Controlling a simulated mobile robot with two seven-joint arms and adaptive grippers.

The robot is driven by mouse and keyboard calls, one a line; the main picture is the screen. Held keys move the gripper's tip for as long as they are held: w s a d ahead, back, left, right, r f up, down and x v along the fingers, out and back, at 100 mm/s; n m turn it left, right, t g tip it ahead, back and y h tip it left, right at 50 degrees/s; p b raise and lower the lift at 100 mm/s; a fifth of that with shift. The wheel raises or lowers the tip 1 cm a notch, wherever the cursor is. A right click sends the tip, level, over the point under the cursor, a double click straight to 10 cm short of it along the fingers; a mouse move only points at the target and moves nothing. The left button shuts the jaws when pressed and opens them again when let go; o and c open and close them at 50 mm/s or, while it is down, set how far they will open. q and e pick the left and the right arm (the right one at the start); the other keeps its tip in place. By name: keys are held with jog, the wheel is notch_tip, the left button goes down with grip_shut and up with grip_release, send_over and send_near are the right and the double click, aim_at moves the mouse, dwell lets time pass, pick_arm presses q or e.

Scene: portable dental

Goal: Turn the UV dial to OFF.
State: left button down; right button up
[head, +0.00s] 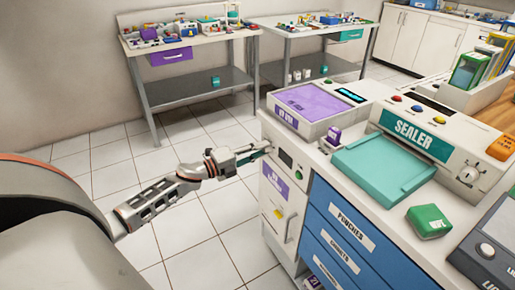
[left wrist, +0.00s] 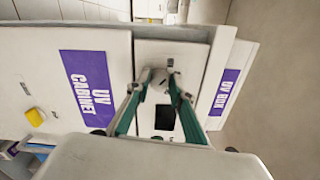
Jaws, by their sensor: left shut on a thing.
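The UV cabinet (head: 274,180) is a white unit with a purple label, below the purple-topped UV box (head: 312,102). In the left wrist view its label (left wrist: 87,82) appears sideways. My left gripper (head: 262,151) reaches the upper part of the cabinet front from the left. In the left wrist view its green fingers (left wrist: 160,88) are shut on the small pale UV dial (left wrist: 160,77), one on each side. The dial's markings and setting cannot be read. In the head view the dial is hidden by the gripper. My right gripper is not in view.
A small dark display (head: 285,158) sits beside the dial. Below are a yellow part (head: 278,213) and a vertical handle (head: 290,226). Blue drawers (head: 335,238) adjoin on the right. The tiled floor (head: 190,230) left of the cabinet is clear.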

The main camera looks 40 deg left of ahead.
pick_arm(q)
jog(key=shift+n+p, duration=0.4)
jog(key=shift+n, duration=0.5)
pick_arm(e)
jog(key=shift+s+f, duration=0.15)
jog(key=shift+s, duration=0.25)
pick_arm(q)
jog(key=c, duration=1.8)
grip_release()
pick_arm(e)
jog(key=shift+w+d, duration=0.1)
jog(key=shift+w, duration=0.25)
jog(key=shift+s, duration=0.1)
